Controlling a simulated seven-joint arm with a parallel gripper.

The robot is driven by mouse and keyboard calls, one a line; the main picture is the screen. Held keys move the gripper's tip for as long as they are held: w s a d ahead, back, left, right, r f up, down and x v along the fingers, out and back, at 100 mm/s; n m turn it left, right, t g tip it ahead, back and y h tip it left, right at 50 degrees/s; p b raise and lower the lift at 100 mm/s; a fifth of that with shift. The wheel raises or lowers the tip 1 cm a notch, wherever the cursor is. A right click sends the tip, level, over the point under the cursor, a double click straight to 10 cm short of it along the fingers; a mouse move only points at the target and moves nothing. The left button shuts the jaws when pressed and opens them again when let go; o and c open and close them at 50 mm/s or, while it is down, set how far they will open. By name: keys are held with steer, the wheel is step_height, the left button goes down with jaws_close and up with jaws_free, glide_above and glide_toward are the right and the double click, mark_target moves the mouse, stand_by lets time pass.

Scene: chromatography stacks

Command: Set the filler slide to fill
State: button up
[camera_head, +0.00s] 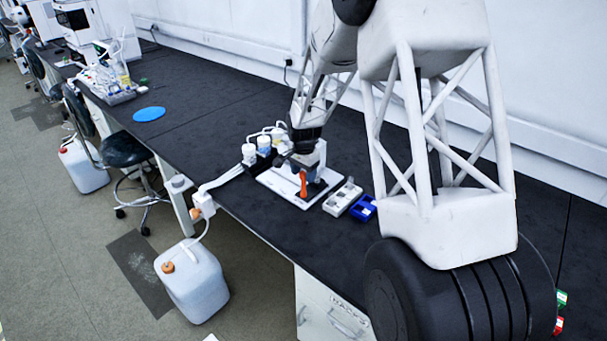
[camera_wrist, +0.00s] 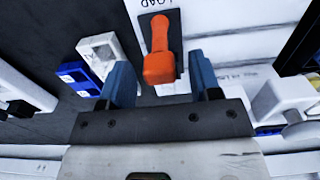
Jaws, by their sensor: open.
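An orange handle (camera_wrist: 162,62), the only slide-like part I see, sits on a dark plate (camera_wrist: 148,19) on a white panel in the wrist view. The word LOAD is printed on the panel at the plate's upper end, partly cut off. No FILL mark is readable. The handle also shows in the head view (camera_head: 303,185), low on the white board. My gripper (camera_wrist: 160,75) is open, with one blue finger on each side of the handle and gaps visible on both sides. I cannot tell the finger depth relative to the handle.
A pale block (camera_head: 342,197) and a blue tray (camera_head: 363,208) stand right of the white board (camera_head: 285,190). Several white-capped bottles (camera_head: 263,144) with tubing stand at its left. A white jug (camera_head: 192,281) is on the floor.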

steer(key=shift+f, duration=0.25)
jaws_close()
steer(key=w+a, duration=0.5)
steer(key=shift+w+a, duration=0.15)
stand_by(0.4)
jaws_free()
steer(key=shift+r, duration=0.1)
step_height(320, 180, up, 8)
stand_by(0.8)
